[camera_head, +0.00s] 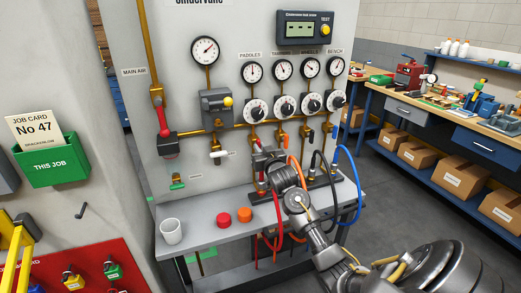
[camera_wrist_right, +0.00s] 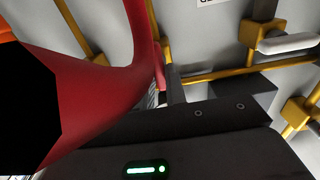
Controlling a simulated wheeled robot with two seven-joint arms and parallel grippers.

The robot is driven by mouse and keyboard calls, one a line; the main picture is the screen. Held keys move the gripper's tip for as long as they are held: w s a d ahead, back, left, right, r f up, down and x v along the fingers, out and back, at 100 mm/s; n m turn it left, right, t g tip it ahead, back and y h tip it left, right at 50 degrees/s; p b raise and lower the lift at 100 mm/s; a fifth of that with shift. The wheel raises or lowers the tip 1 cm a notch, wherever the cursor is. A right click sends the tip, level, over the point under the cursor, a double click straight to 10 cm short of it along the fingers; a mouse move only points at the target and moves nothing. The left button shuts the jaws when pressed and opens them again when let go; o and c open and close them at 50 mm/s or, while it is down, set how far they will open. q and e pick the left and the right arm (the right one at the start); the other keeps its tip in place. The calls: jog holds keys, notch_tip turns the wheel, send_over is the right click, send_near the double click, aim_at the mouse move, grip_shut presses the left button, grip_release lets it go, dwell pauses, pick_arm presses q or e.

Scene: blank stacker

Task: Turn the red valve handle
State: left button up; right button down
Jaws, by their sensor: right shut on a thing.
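My right gripper (camera_head: 262,152) reaches up to the panel at the left valve of the lower row, under the "PADDLES" dial. In the right wrist view, a slim red handle (camera_wrist_right: 157,45) runs down to the gripper's finger, and my gripper appears shut on it; the contact is partly hidden. A broad red curved piece (camera_wrist_right: 95,75), probably the red hose, fills the left of that view close to the camera. Another red handle (camera_head: 163,120) stands upright on the "MAIN AIR" pipe at left, apart from my gripper. My left gripper is not in view.
Orange, black and blue hoses (camera_head: 350,170) hang close to my right arm. A white-handled valve (camera_head: 219,155) is left of the gripper. The grey shelf (camera_head: 200,208) below holds a white cup (camera_head: 171,231) and red and orange caps (camera_head: 224,219). A workbench (camera_head: 450,130) stands at right.

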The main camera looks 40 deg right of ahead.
jog(key=shift+r+m+p, duration=0.15)
jog(key=shift+m+p, duration=0.55)
jog(key=shift+m, duration=0.1)
jog(key=shift+m+p, duration=0.95)
jog(key=shift+m, duration=0.25)
jog(key=m+p, duration=0.2)
jog(key=m, duration=0.1)
jog(key=m+p, duration=0.1)
jog(key=m, duration=0.2)
jog(key=shift+s+d+p, duration=0.1)
jog(key=shift+d+p, duration=0.1)
jog(key=shift+p, duration=0.2)
jog(key=shift+d+f+m+p, duration=0.15)
jog(key=shift+m+p, duration=0.7)
jog(key=shift+m, duration=1.1)
jog(key=shift+a+f+m+p, duration=0.15)
jog(key=shift+m+p, duration=0.7)
jog(key=shift+m, duration=1.1)
jog(key=shift+d, duration=0.1)
